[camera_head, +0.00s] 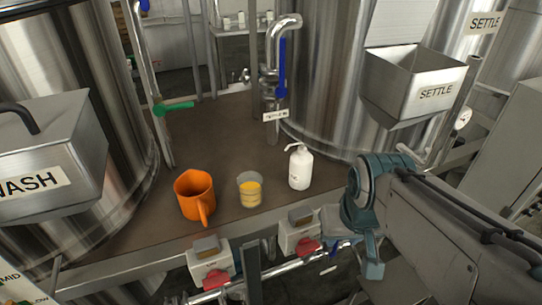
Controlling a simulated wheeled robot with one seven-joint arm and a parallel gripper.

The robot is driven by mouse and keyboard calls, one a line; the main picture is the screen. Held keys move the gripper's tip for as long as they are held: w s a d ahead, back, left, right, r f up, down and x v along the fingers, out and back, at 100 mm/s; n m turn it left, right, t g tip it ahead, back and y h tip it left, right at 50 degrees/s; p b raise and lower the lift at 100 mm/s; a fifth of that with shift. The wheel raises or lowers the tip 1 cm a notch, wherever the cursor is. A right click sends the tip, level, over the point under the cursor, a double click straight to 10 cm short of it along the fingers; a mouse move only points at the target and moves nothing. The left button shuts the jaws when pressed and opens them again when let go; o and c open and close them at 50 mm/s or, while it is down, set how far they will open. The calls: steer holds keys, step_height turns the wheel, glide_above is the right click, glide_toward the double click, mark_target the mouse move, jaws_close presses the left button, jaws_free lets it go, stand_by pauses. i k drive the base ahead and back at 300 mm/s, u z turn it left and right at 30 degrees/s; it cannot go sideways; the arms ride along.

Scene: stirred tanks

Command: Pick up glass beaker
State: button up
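A clear glass beaker (250,192) holding yellow-orange contents stands upright on the brown platform, near its front edge. It sits between an orange jug (195,194) on its left and a white wash bottle (300,168) on its right. My arm reaches in from the right, and its teal end with my gripper (370,252) is to the right of and nearer than the beaker, apart from it. The fingers do not show clearly, so I cannot tell whether they are open or shut.
Large steel tanks (328,90) stand behind and at the left. A SETTLE hopper (415,88) and a WASH hopper (52,160) flank the platform (200,135). A pipe with red-handled valves (215,280) runs below the front edge. The platform behind the beaker is clear.

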mark_target(250, 184)
steer(key=u, duration=2.95)
steer(key=k, duration=0.8)
steer(key=z, duration=1.55)
steer(key=i, duration=0.45)
steer(key=u, duration=0.05)
